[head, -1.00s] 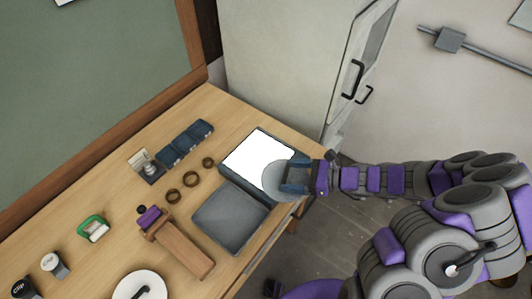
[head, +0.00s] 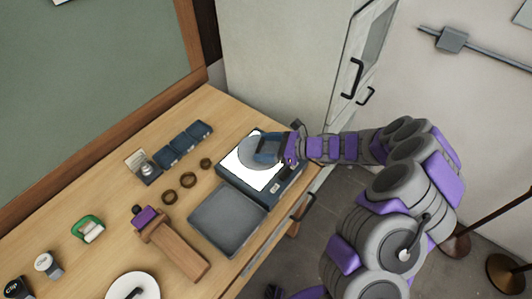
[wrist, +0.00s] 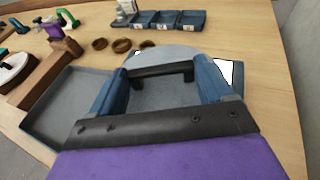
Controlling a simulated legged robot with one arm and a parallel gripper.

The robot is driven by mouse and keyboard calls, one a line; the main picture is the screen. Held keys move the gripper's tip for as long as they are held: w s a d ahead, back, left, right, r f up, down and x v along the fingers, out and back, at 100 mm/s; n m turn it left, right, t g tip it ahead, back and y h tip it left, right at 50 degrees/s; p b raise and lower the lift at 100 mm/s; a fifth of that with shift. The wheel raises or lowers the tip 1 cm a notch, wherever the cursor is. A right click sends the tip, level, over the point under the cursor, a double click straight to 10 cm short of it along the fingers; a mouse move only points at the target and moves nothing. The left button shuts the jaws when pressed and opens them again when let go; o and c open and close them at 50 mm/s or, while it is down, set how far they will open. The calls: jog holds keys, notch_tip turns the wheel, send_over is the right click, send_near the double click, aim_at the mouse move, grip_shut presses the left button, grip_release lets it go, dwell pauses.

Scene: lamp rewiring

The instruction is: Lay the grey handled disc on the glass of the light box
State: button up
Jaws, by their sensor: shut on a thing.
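The grey handled disc (head: 252,152) is over the back part of the light box's bright white glass (head: 243,174). In the wrist view the disc (wrist: 180,54) has a black bar handle (wrist: 161,74) between my two blue fingers. My gripper (head: 269,148) is shut on that handle; it also shows in the wrist view (wrist: 165,80). The light box (head: 275,187) is a dark case on the bench. I cannot tell whether the disc touches the glass or hangs just above it. In the wrist view the disc hides most of the glass.
A grey tray (head: 228,219) lies directly in front of the light box. Left of it are several brown rings (head: 188,180), blue bins (head: 183,144) and a wooden stand (head: 175,249) with a purple part. A white cabinet (head: 281,60) stands behind the bench.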

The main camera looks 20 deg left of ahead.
aim_at(265, 152)
jog(key=f, duration=0.1)
jog(key=a+f, duration=0.1)
jog(key=f, duration=0.1)
jog(key=shift+a+f+b, duration=0.2)
jog(key=shift+f+b, duration=0.1)
jog(key=shift+b, duration=0.1)
jog(key=shift+s+a, duration=0.1)
jog(key=shift+a, duration=0.15)
jog(key=o, duration=0.9)
jog(key=shift+d, duration=0.15)
jog(key=shift+c, duration=0.2)
jog(key=shift+o, duration=0.7)
jog(key=shift+d+r, duration=0.1)
jog(key=shift+d, duration=0.1)
jog(key=shift+o, duration=0.3)
jog(key=shift+d+r, duration=0.1)
jog(key=shift+d, duration=0.2)
jog(key=shift+d+r+p, duration=0.3)
jog(key=shift+d+p, duration=0.05)
jog(key=shift+d, duration=0.3)
jog(key=p+v, duration=0.1)
jog(key=v, duration=0.9)
jog(key=shift+d+p, duration=0.1)
jog(key=shift+p, duration=0.25)
